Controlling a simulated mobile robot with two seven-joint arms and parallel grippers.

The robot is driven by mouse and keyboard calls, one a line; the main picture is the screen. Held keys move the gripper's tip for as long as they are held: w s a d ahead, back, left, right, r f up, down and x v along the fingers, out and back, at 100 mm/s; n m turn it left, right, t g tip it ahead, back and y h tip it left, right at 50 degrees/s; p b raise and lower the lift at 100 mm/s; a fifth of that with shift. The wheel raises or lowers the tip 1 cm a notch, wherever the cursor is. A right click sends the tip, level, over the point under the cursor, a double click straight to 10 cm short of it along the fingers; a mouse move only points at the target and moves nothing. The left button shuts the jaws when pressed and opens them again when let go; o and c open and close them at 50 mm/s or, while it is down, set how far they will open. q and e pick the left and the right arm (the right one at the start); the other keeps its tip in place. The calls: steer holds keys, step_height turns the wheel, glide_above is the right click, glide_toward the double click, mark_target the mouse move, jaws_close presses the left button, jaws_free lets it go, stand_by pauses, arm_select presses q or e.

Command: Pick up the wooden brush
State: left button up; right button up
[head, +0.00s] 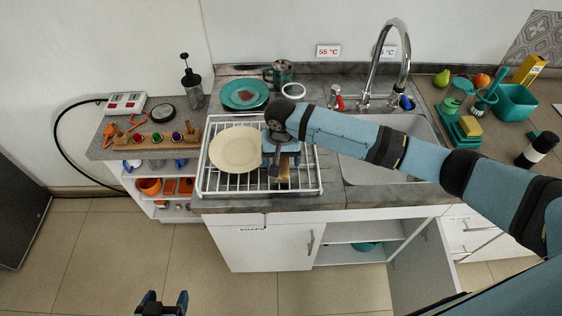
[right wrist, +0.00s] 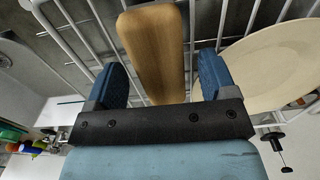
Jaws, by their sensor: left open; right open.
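The wooden brush (right wrist: 155,45) shows in the right wrist view as a light brown wooden piece lying over the white wire dish rack (head: 205,188). A small part of the brush (head: 284,172) shows in the head view below my right gripper; the rest is hidden by my arm. My right gripper (right wrist: 162,75) is open, with one blue finger on each side of the brush and visible gaps to it. I cannot tell how deep the brush sits between the fingers. My left gripper (head: 162,302) is open and empty at the bottom of the head view, away from the counter.
A cream plate (head: 236,150) sits in the rack close beside my right gripper; it also shows in the right wrist view (right wrist: 270,65). A teal plate (head: 244,93) and a mug (head: 279,72) stand behind the rack. The sink (head: 385,172) and tall faucet (head: 402,50) are to the right.

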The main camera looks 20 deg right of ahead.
steer(key=shift+f, duration=0.5)
steer(key=shift+c, duration=0.3)
steer(key=c, duration=1)
steer(key=shift+o, duration=0.2)
steer(key=shift+r, duration=0.2)
